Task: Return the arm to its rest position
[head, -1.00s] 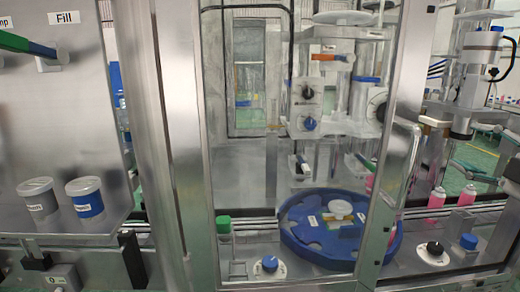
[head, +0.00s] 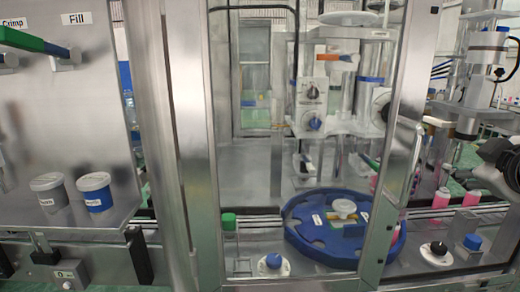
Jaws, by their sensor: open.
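A dark part, which looks like my gripper (head: 502,165), shows at the right edge in the head view. It is cut off by the frame, and most of my arm is out of view. It is in front of the right-hand end of the machine, near the pink bottles (head: 471,197), and I see nothing held in it. The glazed machine cabinet fills the middle, with a blue round turntable (head: 310,246) behind its metal-framed door (head: 385,215).
A metal panel labelled Crimp and Fill (head: 95,120) stands at the left. Knobs (head: 273,261) line the front deck. A door handle (head: 405,160) juts out at the right.

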